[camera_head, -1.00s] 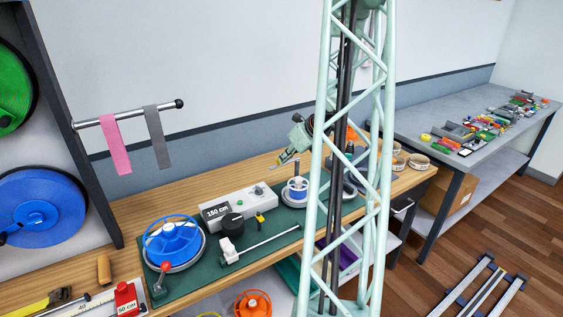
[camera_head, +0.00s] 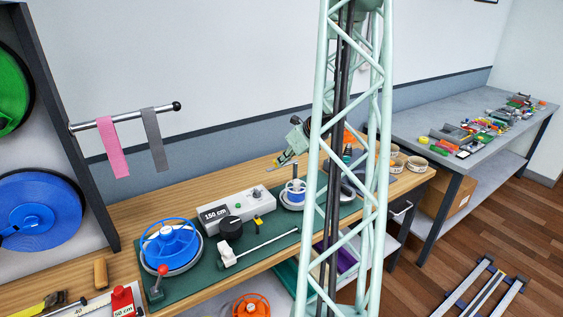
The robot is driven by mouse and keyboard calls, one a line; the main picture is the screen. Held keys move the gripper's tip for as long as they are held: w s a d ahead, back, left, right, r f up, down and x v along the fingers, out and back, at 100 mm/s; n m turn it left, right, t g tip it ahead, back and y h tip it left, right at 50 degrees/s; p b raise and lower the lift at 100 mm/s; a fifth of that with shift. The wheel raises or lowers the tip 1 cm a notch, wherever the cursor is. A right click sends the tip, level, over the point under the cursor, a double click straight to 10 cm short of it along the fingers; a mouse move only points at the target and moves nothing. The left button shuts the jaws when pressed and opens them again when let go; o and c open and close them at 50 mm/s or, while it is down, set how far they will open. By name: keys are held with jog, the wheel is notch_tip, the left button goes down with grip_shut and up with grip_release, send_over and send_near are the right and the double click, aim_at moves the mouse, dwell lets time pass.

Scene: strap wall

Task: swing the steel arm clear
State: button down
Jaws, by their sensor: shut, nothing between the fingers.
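A shiny steel bar (camera_head: 90,124) with a black knob sticks out from the dark post of the reel frame at left. A pink strap (camera_head: 113,148) and a grey strap (camera_head: 154,140) hang over it. A thin pale rod (camera_head: 265,242) lies across the green mat from a white block (camera_head: 227,255). I cannot tell for certain which of the two is the steel arm. My gripper (camera_head: 277,165) is shut and empty, above the back of the bench behind the white spool, apart from both. My lattice mast hides part of my arm.
On the green mat (camera_head: 190,292) stand a blue handwheel (camera_head: 171,244), a grey box reading 150 cm (camera_head: 236,205), a red-knobbed lever (camera_head: 160,280) and a white spool (camera_head: 295,192). Blue (camera_head: 40,212) and green reels are at left. A grey table (camera_head: 420,122) with small items stands at right.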

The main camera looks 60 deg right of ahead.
jog(key=s, duration=0.2)
jog(key=s+a+b, duration=0.1)
jog(key=shift+s+a+r, duration=0.1)
jog(key=shift+s+r, duration=0.05)
jog(key=shift+r, duration=0.1)
jog(key=p+v, duration=0.2)
jog(key=v, duration=0.8)
jog(key=shift+a, duration=0.2)
